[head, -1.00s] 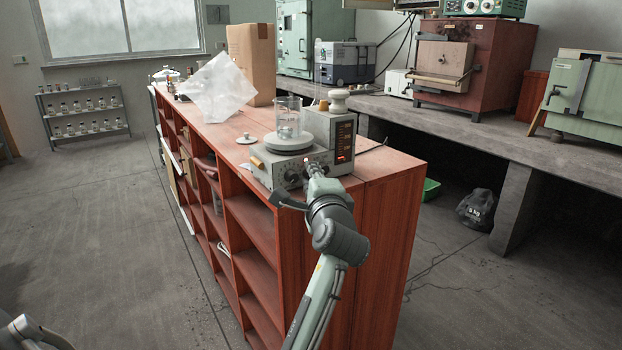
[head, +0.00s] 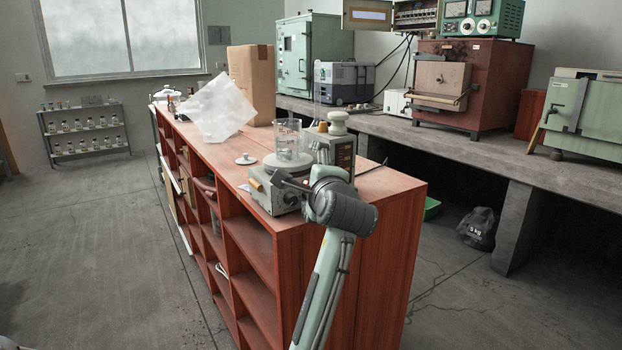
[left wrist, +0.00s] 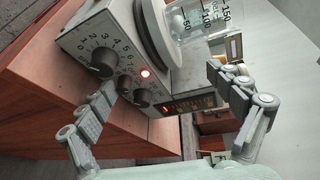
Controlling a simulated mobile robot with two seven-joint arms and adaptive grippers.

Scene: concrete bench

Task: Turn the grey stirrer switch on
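The grey stirrer (head: 264,196) stands on the near end of the wooden shelf unit, a glass beaker (head: 288,136) on its round plate. In the left wrist view its front panel (left wrist: 85,42) shows a large dark dial (left wrist: 103,62) with numbers, a second dark knob (left wrist: 142,97) and a lit red lamp (left wrist: 145,73). A small dark control (left wrist: 124,84) sits between the knobs; its position cannot be told. My left gripper (left wrist: 161,83) is open and empty in front of the panel, fingers wide apart. In the head view my left wrist hides much of the panel. My right gripper is out of view.
A small white lid (head: 246,160) lies left of the plate. A cardboard box (head: 252,84) and a white sheet (head: 217,108) are farther back. The shelf top beyond the lid has free room.

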